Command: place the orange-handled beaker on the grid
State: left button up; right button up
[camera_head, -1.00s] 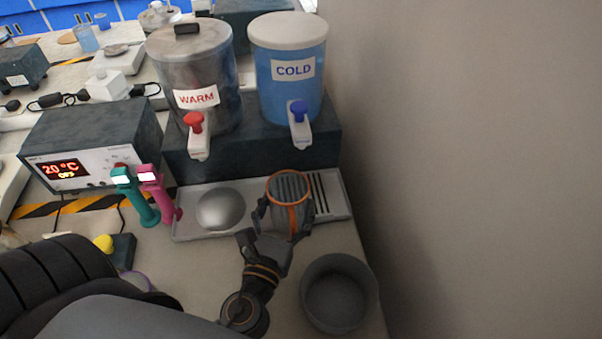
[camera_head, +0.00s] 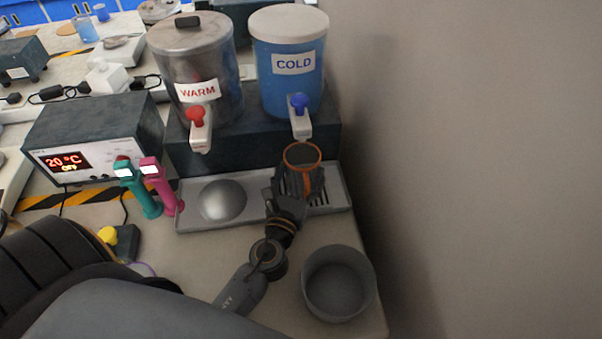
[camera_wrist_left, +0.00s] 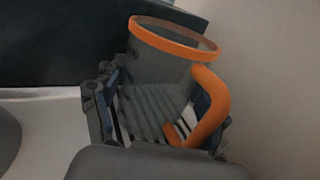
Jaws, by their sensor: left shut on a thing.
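The orange-handled beaker (camera_head: 303,156) is clear, with an orange rim and handle. It stands roughly upright over the slotted grid (camera_head: 329,190) at the right of the drip tray, below the blue COLD tap. My left gripper (camera_head: 300,182) is shut on the beaker from the front. In the left wrist view the beaker (camera_wrist_left: 160,66) sits between the fingers, and its orange handle (camera_wrist_left: 213,105) points toward the camera. The grid's slots show through and beside it. I cannot tell whether its base touches the grid. My right gripper is not in view.
The WARM container (camera_head: 200,70) and COLD container (camera_head: 290,60) stand on a dark block behind the tray. A silver dome (camera_head: 222,200) sits on the tray's left. A grey bowl (camera_head: 338,283) stands at the front right. Teal and pink handled tools (camera_head: 149,195) stand left. A wall closes the right.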

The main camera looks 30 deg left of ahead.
pick_arm(q)
jog(key=shift+f, duration=0.15)
jog(key=o, duration=1.2)
jog(key=shift+c, duration=0.2)
jog(key=shift+s, duration=0.2)
jog(key=b+v, duration=0.4)
jog(key=v, duration=0.6)
jog(key=shift+s+d, duration=0.15)
jog(key=shift+s, duration=0.2)
jog(key=shift+s+d+r, duration=0.1)
jog(key=shift+s+r, duration=0.1)
jog(key=shift+s, duration=0.3)
